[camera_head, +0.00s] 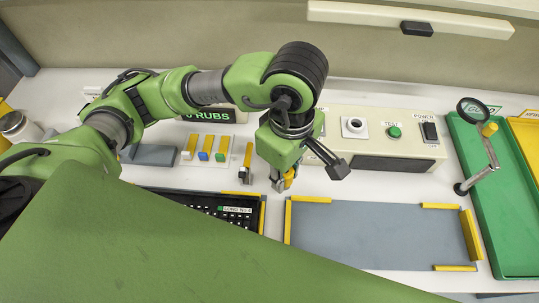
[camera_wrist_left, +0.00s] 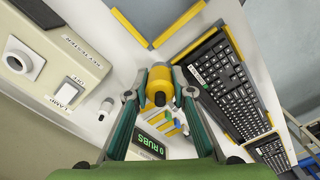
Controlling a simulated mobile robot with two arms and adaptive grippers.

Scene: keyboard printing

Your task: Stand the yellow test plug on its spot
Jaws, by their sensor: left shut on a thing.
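The yellow test plug (camera_wrist_left: 159,85) is a short yellow cylinder with a darker round end, between the fingers of my left gripper (camera_wrist_left: 160,92) in the left wrist view. The gripper is shut on it. In the head view my left gripper (camera_head: 283,184) points down over the white bench, just left of the grey mat's back left corner, and a bit of the yellow plug (camera_head: 290,176) shows. I cannot tell whether the plug touches the bench. A marked spot for the plug cannot be made out. My right gripper is not in view.
A control box (camera_head: 375,150) with a round socket, green TEST button and POWER switch stands behind the grey mat (camera_head: 375,235). Left are small switch-like pieces (camera_head: 207,148) and a black keyboard (camera_head: 236,218). Right are a magnifier (camera_head: 470,110) and green tray (camera_head: 490,215).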

